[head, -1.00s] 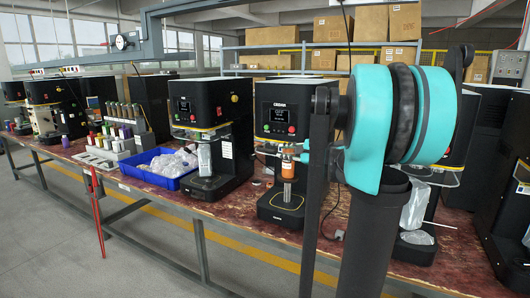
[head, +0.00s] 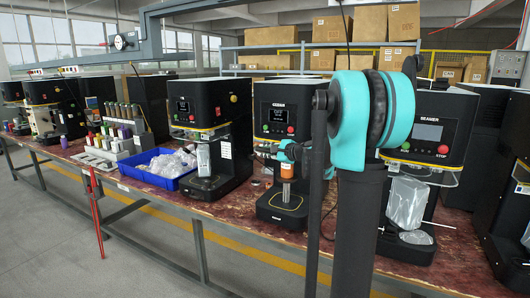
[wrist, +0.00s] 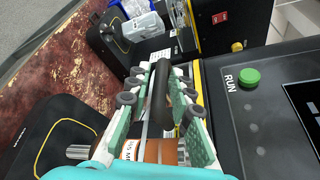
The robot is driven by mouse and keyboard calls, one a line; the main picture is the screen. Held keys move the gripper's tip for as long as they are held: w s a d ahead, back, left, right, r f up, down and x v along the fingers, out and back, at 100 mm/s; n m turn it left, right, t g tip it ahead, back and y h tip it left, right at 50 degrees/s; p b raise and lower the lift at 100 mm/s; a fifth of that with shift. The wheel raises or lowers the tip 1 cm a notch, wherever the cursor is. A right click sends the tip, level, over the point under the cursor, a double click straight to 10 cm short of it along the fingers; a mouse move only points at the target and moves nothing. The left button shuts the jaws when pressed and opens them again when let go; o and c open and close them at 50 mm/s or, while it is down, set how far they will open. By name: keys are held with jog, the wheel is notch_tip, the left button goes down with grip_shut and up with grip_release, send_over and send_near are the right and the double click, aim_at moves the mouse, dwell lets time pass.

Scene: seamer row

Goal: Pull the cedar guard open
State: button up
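The cedar machine (head: 284,94) is a black seamer with a small screen, and it stands mid-bench in the head view. Its guard is at the front below the panel and is mostly hidden by my arm. In the wrist view a black bar (wrist: 161,95), seemingly the guard's handle, lies between the two green-padded fingers of my gripper (wrist: 160,105). The bar fills most of the gap; I cannot tell whether both pads touch it. In the head view my gripper (head: 268,149) is at the machine's front.
A similar black machine (head: 211,102) stands to the left and the Seamer machine (head: 430,125) to the right. A blue bin (head: 165,178) of clear bags is farther left. In the wrist view the green RUN button (wrist: 249,76) is close on the right.

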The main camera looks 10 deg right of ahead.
grip_shut()
